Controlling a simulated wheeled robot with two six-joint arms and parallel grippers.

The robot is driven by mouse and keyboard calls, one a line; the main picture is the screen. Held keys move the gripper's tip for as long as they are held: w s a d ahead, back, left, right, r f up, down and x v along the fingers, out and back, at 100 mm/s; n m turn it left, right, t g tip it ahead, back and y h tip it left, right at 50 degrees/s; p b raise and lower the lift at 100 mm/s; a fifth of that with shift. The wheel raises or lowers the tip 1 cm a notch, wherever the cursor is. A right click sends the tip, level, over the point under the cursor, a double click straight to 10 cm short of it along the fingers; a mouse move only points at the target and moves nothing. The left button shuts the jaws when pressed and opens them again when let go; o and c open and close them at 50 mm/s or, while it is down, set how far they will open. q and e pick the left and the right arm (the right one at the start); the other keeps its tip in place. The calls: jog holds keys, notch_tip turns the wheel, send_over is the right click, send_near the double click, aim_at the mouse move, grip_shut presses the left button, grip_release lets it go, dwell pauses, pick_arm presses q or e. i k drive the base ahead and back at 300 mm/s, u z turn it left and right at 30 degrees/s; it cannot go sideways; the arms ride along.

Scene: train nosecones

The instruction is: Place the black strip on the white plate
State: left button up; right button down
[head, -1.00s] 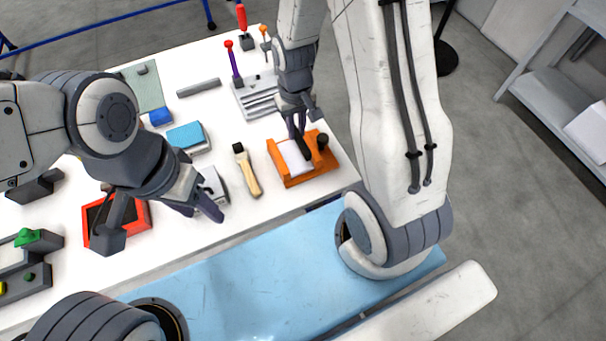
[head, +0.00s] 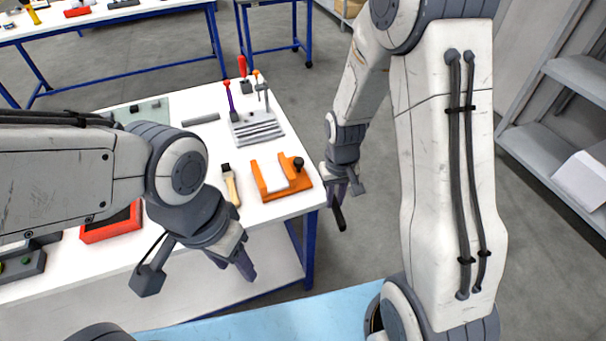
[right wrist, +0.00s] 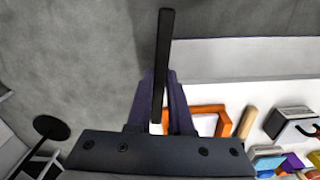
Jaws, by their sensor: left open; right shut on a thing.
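The black strip (head: 340,218) is held in my right gripper (head: 338,192). It hangs past the table's right edge, over the grey floor. In the right wrist view the strip (right wrist: 163,65) sticks straight out between the two purple fingers. The white plate (head: 272,175) is most likely the pale sheet in the orange fixture (head: 302,184), near the table's right front corner. The fixture also shows in the right wrist view (right wrist: 224,120). My right gripper is to the right of it, apart from it. My left gripper (head: 238,258) is open and empty in front of the table.
A brush (head: 231,186) lies left of the fixture. A grey slotted block (head: 256,128) and upright coloured tools stand behind it. A red tray (head: 110,226) is at the left. Grey shelving (head: 548,140) stands at the far right, with open floor between.

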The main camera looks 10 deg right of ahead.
aim_at(274, 175)
jog(key=z, duration=1.7)
jog(key=i, duration=2.65)
jog(key=u, duration=3.6)
jog(key=i, duration=0.25)
jog(key=u, duration=0.2)
